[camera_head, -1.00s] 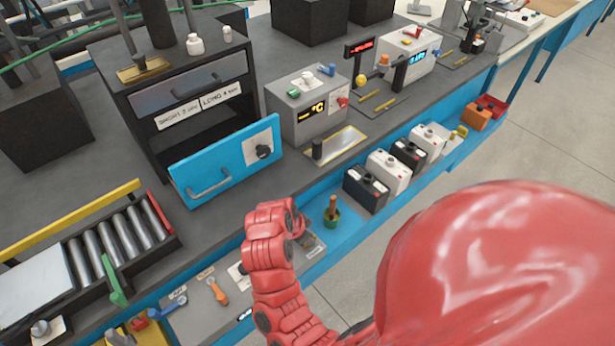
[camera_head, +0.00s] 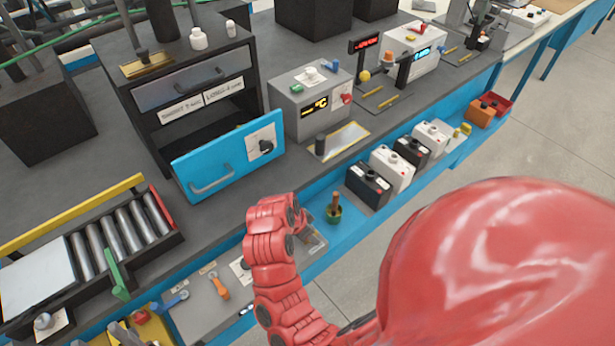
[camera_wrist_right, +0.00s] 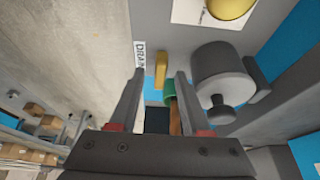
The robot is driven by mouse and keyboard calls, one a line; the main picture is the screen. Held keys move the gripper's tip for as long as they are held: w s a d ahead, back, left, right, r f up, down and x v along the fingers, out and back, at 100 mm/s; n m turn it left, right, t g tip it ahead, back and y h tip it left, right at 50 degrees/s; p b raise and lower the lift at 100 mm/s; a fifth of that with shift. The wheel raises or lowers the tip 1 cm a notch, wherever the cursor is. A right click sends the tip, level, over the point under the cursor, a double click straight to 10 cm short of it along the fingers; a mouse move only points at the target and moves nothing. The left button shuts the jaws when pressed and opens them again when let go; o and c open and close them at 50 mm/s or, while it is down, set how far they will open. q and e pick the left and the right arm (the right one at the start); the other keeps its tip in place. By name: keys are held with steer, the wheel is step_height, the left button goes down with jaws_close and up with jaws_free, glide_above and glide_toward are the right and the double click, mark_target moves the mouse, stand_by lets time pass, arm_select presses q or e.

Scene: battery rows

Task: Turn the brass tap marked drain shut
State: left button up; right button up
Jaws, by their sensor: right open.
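The brass tap's yellow lever (camera_wrist_right: 161,69) shows in the right wrist view, just right of a white label reading DRAIN (camera_wrist_right: 140,54). The lever looks lengthwise between my right gripper's fingers (camera_wrist_right: 159,75). The fingers are open, one on each side of the lever, with gaps to both. I cannot tell whether they are level with it in depth. In the head view my red right arm covers the gripper, and I cannot make out the tap there. My left gripper is in neither view.
A grey cylinder with a knob (camera_wrist_right: 222,78) stands close to the right finger. A green pot (camera_head: 334,215) holding a brown-handled tool is on the blue shelf, beside several batteries (camera_head: 390,168). An open blue drawer front (camera_head: 228,158) juts out above the bench.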

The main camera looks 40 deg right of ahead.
steer(key=p+v, duration=0.3)
steer(key=v, duration=1.4)
steer(key=shift+r, duration=0.2)
steer(key=shift+w, duration=0.1)
